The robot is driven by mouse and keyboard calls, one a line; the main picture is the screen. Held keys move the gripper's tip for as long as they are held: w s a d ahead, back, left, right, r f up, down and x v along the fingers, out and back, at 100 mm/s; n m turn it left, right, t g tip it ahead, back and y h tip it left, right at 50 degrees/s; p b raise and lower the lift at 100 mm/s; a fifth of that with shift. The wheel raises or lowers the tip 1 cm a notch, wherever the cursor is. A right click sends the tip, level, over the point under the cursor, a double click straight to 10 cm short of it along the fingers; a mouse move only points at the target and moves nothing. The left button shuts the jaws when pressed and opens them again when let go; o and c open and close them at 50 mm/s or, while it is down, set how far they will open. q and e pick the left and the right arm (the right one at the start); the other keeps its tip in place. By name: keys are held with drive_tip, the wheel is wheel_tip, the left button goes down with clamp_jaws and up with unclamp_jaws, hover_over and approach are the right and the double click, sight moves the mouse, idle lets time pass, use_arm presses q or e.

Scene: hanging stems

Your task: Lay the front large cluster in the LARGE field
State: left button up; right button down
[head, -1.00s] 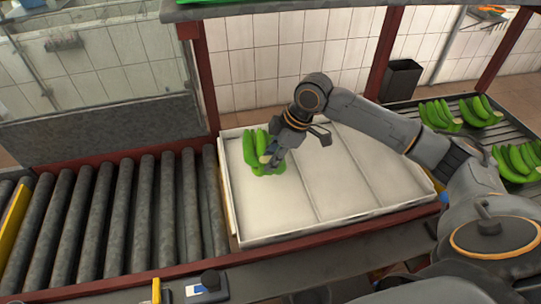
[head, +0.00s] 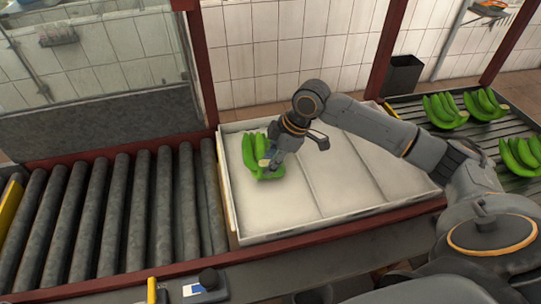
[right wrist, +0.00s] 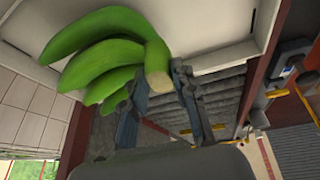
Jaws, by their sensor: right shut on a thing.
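A green banana cluster (head: 249,152) is in the left compartment of the white three-part tray (head: 285,203), near its back wall. Its fingers point to the back and left. My right gripper (head: 268,163) is shut on its crown end. In the right wrist view the cluster (right wrist: 112,38) shows several curved fingers, with the cut crown between the fingertips of the gripper (right wrist: 158,82). Whether the cluster rests fully on the tray floor I cannot tell. No label on the compartments is readable. My left gripper is not in view.
The middle and right compartments look empty, partly hidden by my right arm. A dark rack (head: 487,140) at the right holds several green clusters (head: 445,110). A roller conveyor (head: 110,215) runs left of the tray. A black bin (head: 403,75) stands behind.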

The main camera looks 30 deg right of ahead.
drive_tip(key=shift+w+f, duration=0.1)
drive_tip(key=shift+f, duration=0.2)
idle(0.5)
drive_tip(key=c, duration=1)
unclamp_jaws()
drive_tip(key=shift+s+f, duration=0.25)
drive_tip(key=v, duration=1.2)
drive_tip(key=shift+w+r, duration=0.2)
drive_tip(key=shift+r, duration=0.05)
